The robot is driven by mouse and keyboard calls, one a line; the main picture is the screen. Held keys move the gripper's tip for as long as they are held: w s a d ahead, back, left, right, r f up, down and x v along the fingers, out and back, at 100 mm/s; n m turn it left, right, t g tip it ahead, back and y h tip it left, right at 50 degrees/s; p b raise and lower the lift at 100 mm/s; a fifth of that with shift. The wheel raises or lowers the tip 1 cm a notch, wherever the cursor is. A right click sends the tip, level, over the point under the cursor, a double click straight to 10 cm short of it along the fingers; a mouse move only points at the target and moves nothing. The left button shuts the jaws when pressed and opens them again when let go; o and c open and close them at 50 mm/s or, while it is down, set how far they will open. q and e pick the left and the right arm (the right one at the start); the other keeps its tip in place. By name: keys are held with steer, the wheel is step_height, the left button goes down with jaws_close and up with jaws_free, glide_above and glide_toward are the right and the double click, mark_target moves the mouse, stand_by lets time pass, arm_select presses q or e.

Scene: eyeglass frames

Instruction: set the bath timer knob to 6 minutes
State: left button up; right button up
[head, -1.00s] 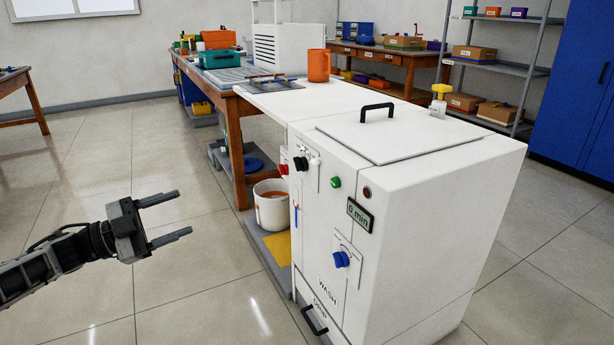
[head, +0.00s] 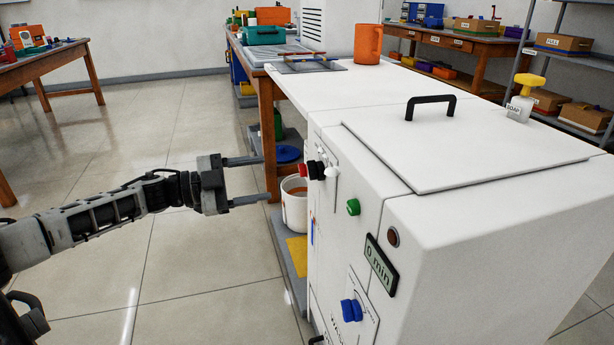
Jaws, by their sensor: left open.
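The blue timer knob (head: 351,310) sits on a small plate low on the front of the white wash cabinet (head: 470,270). The display (head: 381,264) above it reads 0 min. A green button (head: 353,207) and a dark red lamp (head: 393,237) are higher on the same front. My left gripper (head: 265,180) is open and empty, its two fingers pointing right. It is left of the cabinet front and higher in the picture than the blue knob, apart from both. My right gripper is not in view.
Black, red and white knobs (head: 317,171) stick out at the cabinet's far front end. A white bucket (head: 294,205) stands below the wooden bench. The lid with a black handle (head: 431,100) is closed, and a soap bottle (head: 521,100) stands behind it. Floor at left is clear.

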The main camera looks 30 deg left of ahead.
mark_target(315, 171)
arm_select(q)
steer(key=b+x, duration=0.1)
steer(key=x, duration=1)
steer(key=shift+b, duration=0.3)
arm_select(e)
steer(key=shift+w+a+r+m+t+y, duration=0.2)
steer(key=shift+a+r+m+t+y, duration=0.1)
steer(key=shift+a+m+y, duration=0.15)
arm_select(q)
steer(key=shift+c, duration=0.3)
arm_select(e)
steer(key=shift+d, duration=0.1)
arm_select(q)
steer(key=shift+a+r, duration=0.1)
steer(key=c, duration=0.8)
